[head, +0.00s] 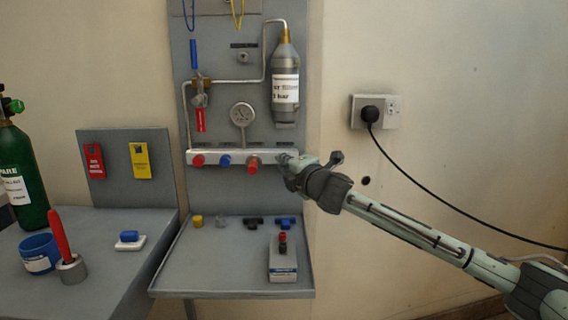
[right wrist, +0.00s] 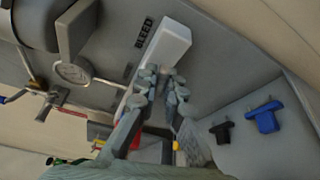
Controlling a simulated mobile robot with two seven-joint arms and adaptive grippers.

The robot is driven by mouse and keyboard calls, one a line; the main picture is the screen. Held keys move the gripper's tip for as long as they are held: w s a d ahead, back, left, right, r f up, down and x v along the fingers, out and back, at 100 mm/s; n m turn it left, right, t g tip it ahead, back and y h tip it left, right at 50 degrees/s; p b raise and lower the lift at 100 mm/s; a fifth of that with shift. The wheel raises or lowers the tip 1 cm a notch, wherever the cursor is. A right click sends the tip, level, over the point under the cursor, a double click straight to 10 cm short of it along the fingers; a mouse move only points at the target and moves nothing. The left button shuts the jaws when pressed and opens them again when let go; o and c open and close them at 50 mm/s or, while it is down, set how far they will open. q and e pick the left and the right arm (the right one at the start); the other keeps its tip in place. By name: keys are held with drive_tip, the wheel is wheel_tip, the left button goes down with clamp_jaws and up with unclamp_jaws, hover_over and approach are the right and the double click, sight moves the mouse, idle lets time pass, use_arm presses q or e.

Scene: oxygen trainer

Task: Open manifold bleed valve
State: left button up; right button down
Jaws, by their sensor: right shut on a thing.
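The white manifold bar (head: 211,157) runs across the lower part of the grey panel. It carries a red knob (head: 198,160), a blue knob (head: 225,160) and a larger red knob (head: 253,164). My right gripper (head: 285,160) is at the bar's right end, shut on the bleed valve there, and its fingers hide most of the valve. In the right wrist view the fingertips (right wrist: 164,76) close in against the manifold (right wrist: 172,46), beside the label BLEED (right wrist: 144,32). I cannot tell how far the valve is turned. My left gripper is not in view.
A gauge (head: 242,114) and a grey cylinder (head: 285,85) are on the panel above the bar. A shelf (head: 200,268) below holds small fittings and a box (head: 283,262). A plug with a black cable (head: 371,114) is on the wall at right, above my arm.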

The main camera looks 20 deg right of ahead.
drive_tip(key=n+g+h, duration=0.1)
drive_tip(key=n, duration=0.2)
drive_tip(key=shift+n+g, duration=0.3)
drive_tip(key=n+g+h, duration=0.1)
drive_tip(key=n, duration=0.1)
drive_tip(key=shift+n+h, duration=0.3)
drive_tip(key=shift+n, duration=0.1)
drive_tip(key=n+h, duration=0.1)
drive_tip(key=n, duration=0.1)
drive_tip(key=n+g+h, duration=0.1)
drive_tip(key=n+h, duration=0.1)
drive_tip(key=shift+d+f+n, duration=0.15)
drive_tip(key=shift+d+n, duration=0.05)
drive_tip(key=shift+n, duration=0.1)
drive_tip(key=c, duration=1.6)
unclamp_jaws()
drive_tip(key=shift+s, duration=0.1)
